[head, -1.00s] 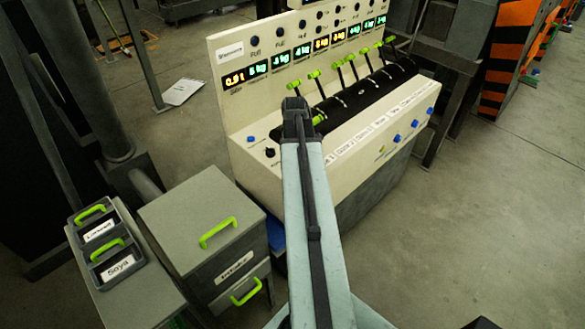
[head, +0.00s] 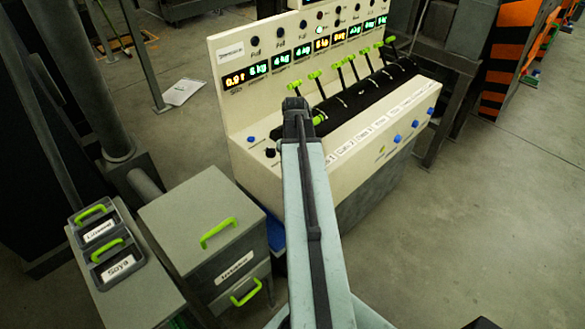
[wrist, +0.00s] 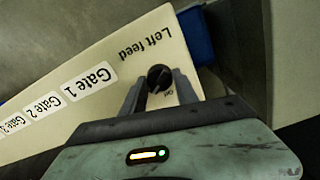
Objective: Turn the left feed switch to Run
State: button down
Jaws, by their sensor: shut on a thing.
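The left feed switch (wrist: 160,78) is a round black knob on the cream console panel (wrist: 100,60), beside an upside-down "Left feed" label (wrist: 147,42) in the wrist view. Small "Off" lettering shows by the knob, partly hidden. "Run" cannot be read. My gripper (wrist: 161,88) is shut on the knob, one dark finger on each side. In the head view my arm (head: 305,180) reaches over the left part of the console (head: 250,165) and hides the gripper and the held knob.
A row of green-tipped levers (head: 350,72) stands just right of my arm, below lit displays (head: 303,50). Another black knob (head: 270,152) is at the console's left end. A drawer cabinet (head: 205,215) and a bin tray (head: 105,245) stand left. The floor at right is clear.

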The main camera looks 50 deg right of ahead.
jog(key=shift+m, duration=0.4)
jog(key=c, duration=0.9)
grip_release()
jog(key=shift+c, duration=0.2)
notch_tip(320, 180, up, 8)
jog(key=p, duration=0.8)
jog(key=shift+f, duration=0.1)
